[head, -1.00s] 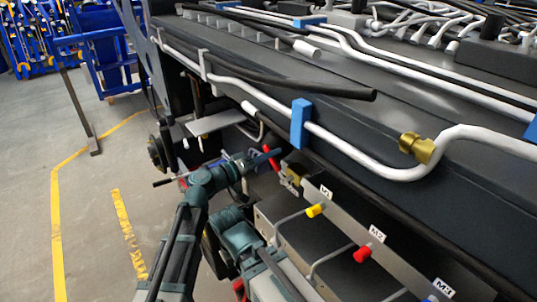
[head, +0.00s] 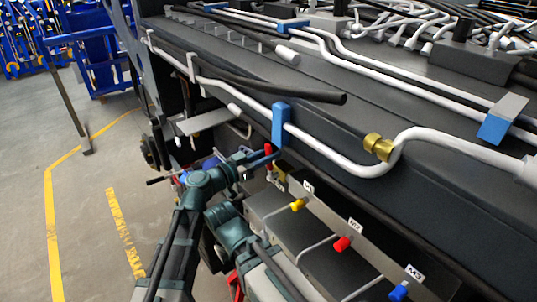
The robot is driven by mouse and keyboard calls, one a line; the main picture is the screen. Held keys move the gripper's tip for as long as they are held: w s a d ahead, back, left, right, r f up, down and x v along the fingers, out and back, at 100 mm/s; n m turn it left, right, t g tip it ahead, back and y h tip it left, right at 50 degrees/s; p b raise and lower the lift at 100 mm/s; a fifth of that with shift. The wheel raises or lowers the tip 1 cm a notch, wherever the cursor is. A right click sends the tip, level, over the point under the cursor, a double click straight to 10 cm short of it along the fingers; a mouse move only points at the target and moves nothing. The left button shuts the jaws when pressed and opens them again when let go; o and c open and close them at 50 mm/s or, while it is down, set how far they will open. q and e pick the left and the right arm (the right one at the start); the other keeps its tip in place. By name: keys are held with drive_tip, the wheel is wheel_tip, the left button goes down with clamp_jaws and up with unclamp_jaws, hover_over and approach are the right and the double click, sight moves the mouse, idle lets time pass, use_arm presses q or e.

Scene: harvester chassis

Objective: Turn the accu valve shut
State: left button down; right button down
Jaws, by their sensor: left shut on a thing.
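The accu valve shows in the head view as a small red lever (head: 268,150) above a brass-coloured body (head: 280,178), at the left end of the grey valve rail. My left gripper (head: 264,158) is at the red lever and shut on it. The lever stands nearly upright. The gripper and my arm hide part of the lever and the fittings behind it. My right gripper is not in view.
The rail (head: 325,220) carries yellow (head: 297,205), red (head: 342,244) and blue (head: 399,291) caps, labelled M1, M2 and M3. The dark chassis with white pipes (head: 340,163) overhangs it. Open floor (head: 90,215) lies at left.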

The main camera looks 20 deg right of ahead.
use_arm(q)
drive_tip(key=shift+s+d+f+m, duration=0.1)
drive_tip(key=shift+s+d+m, duration=0.05)
drive_tip(key=shift+s+m, duration=0.45)
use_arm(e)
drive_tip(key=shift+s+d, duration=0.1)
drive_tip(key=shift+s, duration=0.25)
use_arm(q)
drive_tip(key=c, duration=0.7)
unclamp_jaws()
drive_tip(key=shift+o, duration=0.2)
drive_tip(key=shift+w, duration=0.1)
drive_tip(key=v, duration=1.3)
drive_tip(key=shift+a, duration=0.4)
